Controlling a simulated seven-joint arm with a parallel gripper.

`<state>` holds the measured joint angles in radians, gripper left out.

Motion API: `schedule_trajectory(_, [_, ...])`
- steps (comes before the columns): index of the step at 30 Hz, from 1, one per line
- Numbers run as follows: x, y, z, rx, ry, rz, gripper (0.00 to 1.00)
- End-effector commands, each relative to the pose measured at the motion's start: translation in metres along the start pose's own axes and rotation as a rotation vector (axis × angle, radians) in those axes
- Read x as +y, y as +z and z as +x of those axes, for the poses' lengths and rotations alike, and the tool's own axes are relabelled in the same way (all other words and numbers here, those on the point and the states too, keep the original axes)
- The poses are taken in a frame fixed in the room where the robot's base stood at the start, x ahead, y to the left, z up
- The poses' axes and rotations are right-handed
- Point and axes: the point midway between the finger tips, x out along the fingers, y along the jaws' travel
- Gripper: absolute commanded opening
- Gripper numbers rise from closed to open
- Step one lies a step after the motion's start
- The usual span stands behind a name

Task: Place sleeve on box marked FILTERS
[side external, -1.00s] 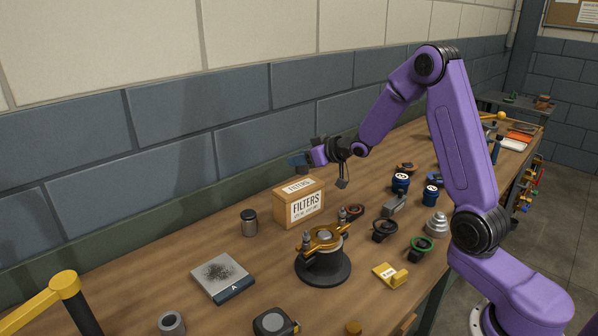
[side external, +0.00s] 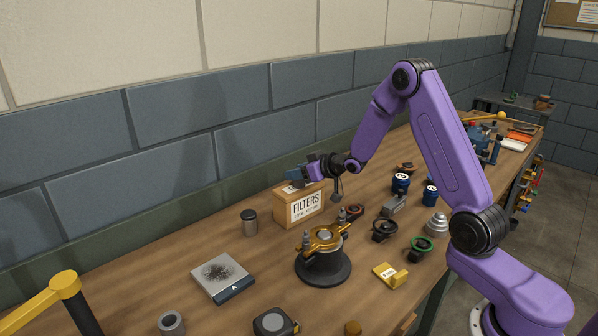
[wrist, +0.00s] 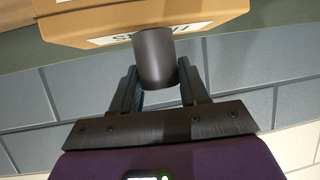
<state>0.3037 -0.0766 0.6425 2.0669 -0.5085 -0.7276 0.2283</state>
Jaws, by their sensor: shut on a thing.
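The box marked FILTERS (side external: 304,208) is a tan carton standing upright near the wall. In the wrist view the box (wrist: 75,24) fills the top, its label partly cut off. My gripper (wrist: 157,72) is shut on the sleeve (wrist: 155,58), a dark plain cylinder between the two fingers. The sleeve overlaps the box's edge in that view; I cannot tell whether they touch. In the side view my gripper (side external: 297,172) is low at the back of the box top.
A dark round fixture with a gold top (side external: 323,262) stands just in front of the box. A small grey canister (side external: 249,222) is left of it. Several small parts lie to the right. The wall (side external: 165,165) runs close behind.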

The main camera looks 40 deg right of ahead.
Motion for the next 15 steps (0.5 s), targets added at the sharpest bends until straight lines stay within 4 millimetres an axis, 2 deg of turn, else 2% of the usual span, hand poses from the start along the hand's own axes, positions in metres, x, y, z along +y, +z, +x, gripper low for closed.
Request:
schedule_trajectory(1, [0.0001,0.0006,0.0004,0.000,0.000,0.000,0.51])
schedule_trajectory(3, [0.0001,0.0004,0.0002,0.000,0.000,0.000,0.70])
schedule_trajectory(15, [0.0005,-0.0029,-0.0034,0.000,0.001,0.000,0.70])
